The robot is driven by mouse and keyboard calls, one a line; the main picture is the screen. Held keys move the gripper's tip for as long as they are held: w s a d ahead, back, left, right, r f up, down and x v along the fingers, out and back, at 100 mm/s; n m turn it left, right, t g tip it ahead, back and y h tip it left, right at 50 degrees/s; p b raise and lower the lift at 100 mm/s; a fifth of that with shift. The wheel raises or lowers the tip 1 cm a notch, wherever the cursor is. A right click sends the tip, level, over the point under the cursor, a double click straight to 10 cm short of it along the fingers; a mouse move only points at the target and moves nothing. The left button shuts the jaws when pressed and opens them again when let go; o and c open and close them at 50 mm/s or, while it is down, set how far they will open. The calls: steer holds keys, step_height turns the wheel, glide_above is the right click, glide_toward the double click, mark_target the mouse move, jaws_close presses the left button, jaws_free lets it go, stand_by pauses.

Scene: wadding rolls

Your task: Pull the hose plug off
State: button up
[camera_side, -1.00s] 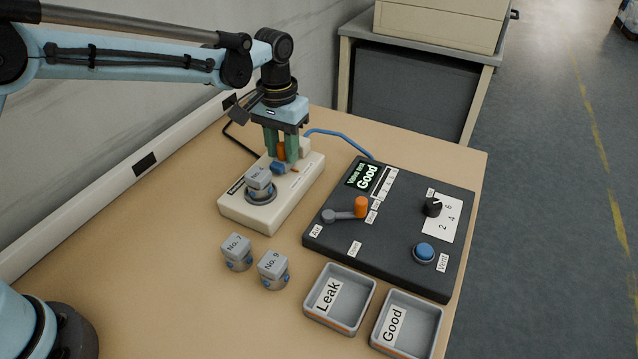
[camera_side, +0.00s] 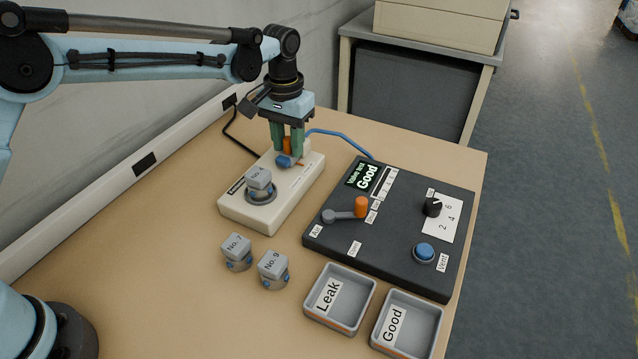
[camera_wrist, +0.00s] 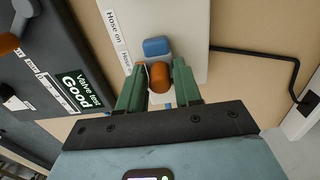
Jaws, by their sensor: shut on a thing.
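The hose plug shows as a blue nose (camera_side: 284,160) with an orange grip (camera_side: 287,145) above it, on the cream test stand (camera_side: 243,214). My gripper (camera_side: 289,154) points down with its green fingers shut on the orange grip. In the wrist view, the orange grip (camera_wrist: 160,76) sits between the fingertips (camera_wrist: 158,88), with the blue nose (camera_wrist: 156,47) ahead of it. A grey valve (camera_side: 258,178) stands on a round seat at the stand's near end. A small gap shows between the blue nose and this valve.
The dark panel (camera_side: 328,245) at right has an orange-knobbed lever (camera_side: 361,207) and a display reading Good (camera_side: 367,178). Valves No. 7 (camera_side: 237,250) and No. 9 (camera_side: 272,268) stand in front. The Leak tray (camera_side: 366,297) and Good tray (camera_side: 433,322) are empty. A blue hose (camera_side: 345,136) runs behind.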

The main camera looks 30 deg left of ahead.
mark_target(288, 138)
steer(key=o, duration=0.5)
steer(key=shift+r, duration=0.1)
steer(key=shift+r, duration=3.4)
